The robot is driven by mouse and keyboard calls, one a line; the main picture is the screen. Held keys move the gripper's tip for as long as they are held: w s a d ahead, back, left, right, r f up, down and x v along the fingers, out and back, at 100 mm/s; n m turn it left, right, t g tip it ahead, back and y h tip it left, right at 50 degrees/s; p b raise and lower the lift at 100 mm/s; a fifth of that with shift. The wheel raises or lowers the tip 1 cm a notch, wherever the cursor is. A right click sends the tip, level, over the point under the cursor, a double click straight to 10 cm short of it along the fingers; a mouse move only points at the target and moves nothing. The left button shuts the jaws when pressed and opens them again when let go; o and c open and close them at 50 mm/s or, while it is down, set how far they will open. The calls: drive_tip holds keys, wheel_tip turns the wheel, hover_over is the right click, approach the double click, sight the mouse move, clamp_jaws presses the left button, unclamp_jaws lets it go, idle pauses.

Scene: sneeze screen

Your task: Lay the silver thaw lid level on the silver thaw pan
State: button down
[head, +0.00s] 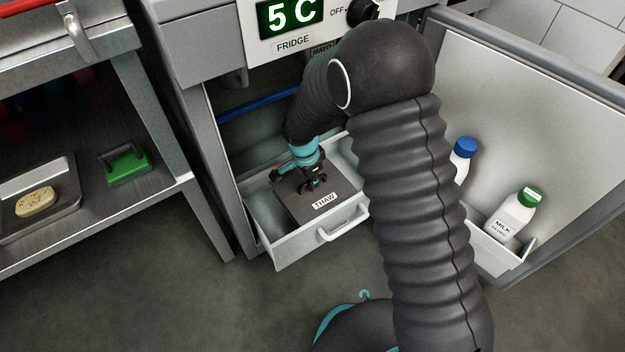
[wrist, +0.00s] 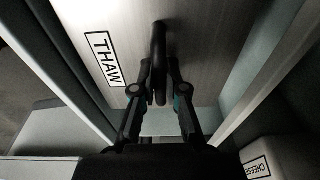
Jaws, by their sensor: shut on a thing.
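The silver thaw lid (head: 298,208) is a flat grey plate with a THAW label, inside the pulled-out white fridge drawer. In the wrist view the lid (wrist: 205,45) fills the upper middle, with a dark upright handle (wrist: 159,40) at its centre. My gripper (head: 312,186) is over the lid, and in the wrist view my gripper (wrist: 159,92) is shut on that handle. The silver thaw pan is not visible; the lid covers the area below it. I cannot tell whether the lid touches the pan or is exactly level.
The drawer front (head: 300,248) and side walls closely surround the lid. A box labelled CHEESE (wrist: 265,160) is at the lower right of the wrist view. The open fridge door (head: 540,120) at right holds a milk bottle (head: 513,213) and a blue-capped bottle (head: 464,152).

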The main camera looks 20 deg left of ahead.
drive_tip(key=shift+f+b, duration=1.3)
drive_tip(key=shift+f, duration=0.05)
idle(0.3)
drive_tip(key=c, duration=1.1)
unclamp_jaws()
drive_tip(key=shift+c, duration=0.2)
drive_tip(key=r, duration=0.4)
drive_tip(key=s+r, duration=0.1)
drive_tip(key=r, duration=0.3)
drive_tip(key=a+r, duration=0.1)
drive_tip(key=r, duration=0.3)
drive_tip(key=shift+s+a, duration=0.1)
drive_tip(key=shift+s, duration=0.1)
